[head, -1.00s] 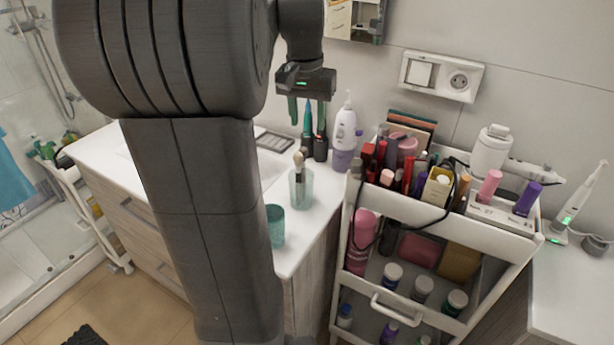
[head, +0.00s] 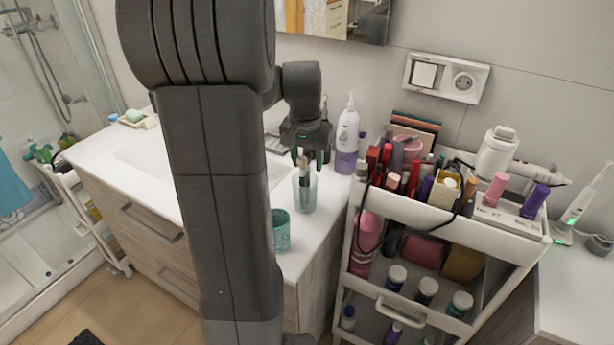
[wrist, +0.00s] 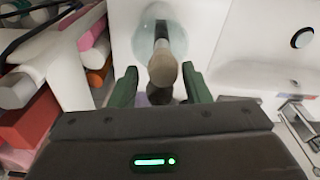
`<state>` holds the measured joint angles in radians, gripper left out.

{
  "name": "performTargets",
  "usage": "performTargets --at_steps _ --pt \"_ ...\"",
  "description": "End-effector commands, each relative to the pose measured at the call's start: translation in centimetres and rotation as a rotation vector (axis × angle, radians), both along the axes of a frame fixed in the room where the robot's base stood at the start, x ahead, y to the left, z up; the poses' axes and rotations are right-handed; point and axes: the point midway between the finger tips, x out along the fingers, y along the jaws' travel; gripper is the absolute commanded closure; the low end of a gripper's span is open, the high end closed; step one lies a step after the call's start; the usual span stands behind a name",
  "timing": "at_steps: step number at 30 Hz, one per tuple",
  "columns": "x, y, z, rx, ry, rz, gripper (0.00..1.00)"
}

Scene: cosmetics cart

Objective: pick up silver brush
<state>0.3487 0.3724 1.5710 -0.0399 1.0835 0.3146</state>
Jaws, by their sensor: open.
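Makeup brushes (head: 304,176) stand in a clear glass cup (head: 305,198) on the white counter. In the wrist view, one brush with a beige-grey bristle head (wrist: 163,68) rises from the glass cup (wrist: 142,42), and a darker brush head (wrist: 160,96) shows just below it. I cannot tell clearly which one is silver. My gripper (head: 309,157) is just above the cup, pointing down. In the wrist view, my gripper (wrist: 160,78) is open, with its green fingers apart on either side of the brush heads and not closed on them.
A teal cup (head: 281,231) stands in front of the glass cup near the counter edge. A white and purple bottle (head: 346,140) stands behind to the right. The white cart (head: 455,220), full of cosmetics, is close on the right.

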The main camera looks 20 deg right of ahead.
Motion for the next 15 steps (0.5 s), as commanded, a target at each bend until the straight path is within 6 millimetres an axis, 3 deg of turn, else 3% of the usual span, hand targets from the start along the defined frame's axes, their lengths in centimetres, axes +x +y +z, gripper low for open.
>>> performTargets --at_steps 5,11,15 --pt "0.0 -0.01 0.0 0.0 0.0 0.0 0.57" --pt "0.01 0.0 0.02 -0.001 -0.001 0.0 0.96" --pt "0.0 0.0 0.04 -0.001 -0.001 0.0 1.0"
